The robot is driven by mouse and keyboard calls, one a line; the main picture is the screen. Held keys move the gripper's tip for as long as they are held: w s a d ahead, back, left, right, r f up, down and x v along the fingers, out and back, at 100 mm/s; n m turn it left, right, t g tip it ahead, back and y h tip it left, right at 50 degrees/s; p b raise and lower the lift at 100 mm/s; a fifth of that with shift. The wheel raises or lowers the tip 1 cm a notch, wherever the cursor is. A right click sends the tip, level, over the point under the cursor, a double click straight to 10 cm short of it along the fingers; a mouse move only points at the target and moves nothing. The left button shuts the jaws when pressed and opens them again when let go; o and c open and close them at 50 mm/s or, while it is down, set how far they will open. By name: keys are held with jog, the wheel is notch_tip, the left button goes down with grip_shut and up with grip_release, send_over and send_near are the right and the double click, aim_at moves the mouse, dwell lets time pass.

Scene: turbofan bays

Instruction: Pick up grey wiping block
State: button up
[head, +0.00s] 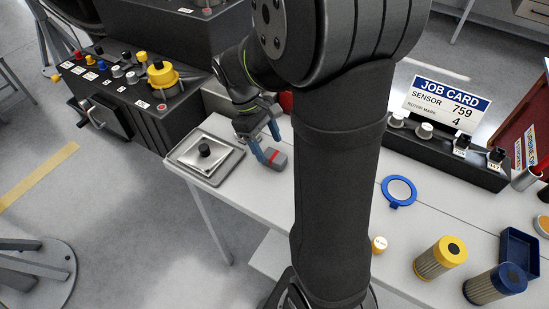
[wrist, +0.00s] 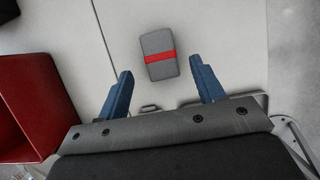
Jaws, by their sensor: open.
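The grey wiping block (wrist: 158,67) with a red band lies on the white table top in the wrist view. In the head view the block (head: 273,159) shows near the left end of the table. My gripper (wrist: 161,82) has two blue fingers spread wide apart. The block lies just ahead of the gap between the fingertips, and nothing is held. In the head view my gripper (head: 266,144) hangs over the block, and one finger partly overlaps it.
A metal tray (head: 179,158) with a black-knobbed lid stands left of the block. A red bin (wrist: 25,105) is at the left in the wrist view. A blue ring (head: 399,205), a yellow filter (head: 428,267) and a blue filter (head: 482,292) stand farther right on the table.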

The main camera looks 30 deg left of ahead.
aim_at(273, 154)
jog(key=shift+x, duration=1.9)
jog(key=shift+s+d, duration=0.1)
jog(key=shift+d, duration=0.05)
jog(key=c, duration=1.1)
jog(key=shift+r, duration=0.15)
notch_tip(273, 154, up, 4)
jog(key=shift+r, duration=0.2)
jog(key=d+r, duration=0.2)
jog(key=d, duration=0.1)
jog(key=w+d+r, duration=0.1)
jog(key=d+r, duration=0.1)
jog(key=d, duration=0.2)
jog(key=w+d+r, duration=0.1)
jog(key=d+r, duration=0.1)
jog(key=d, duration=0.2)
jog(key=shift+w+d+r, duration=0.2)
jog(key=shift+w, duration=0.05)
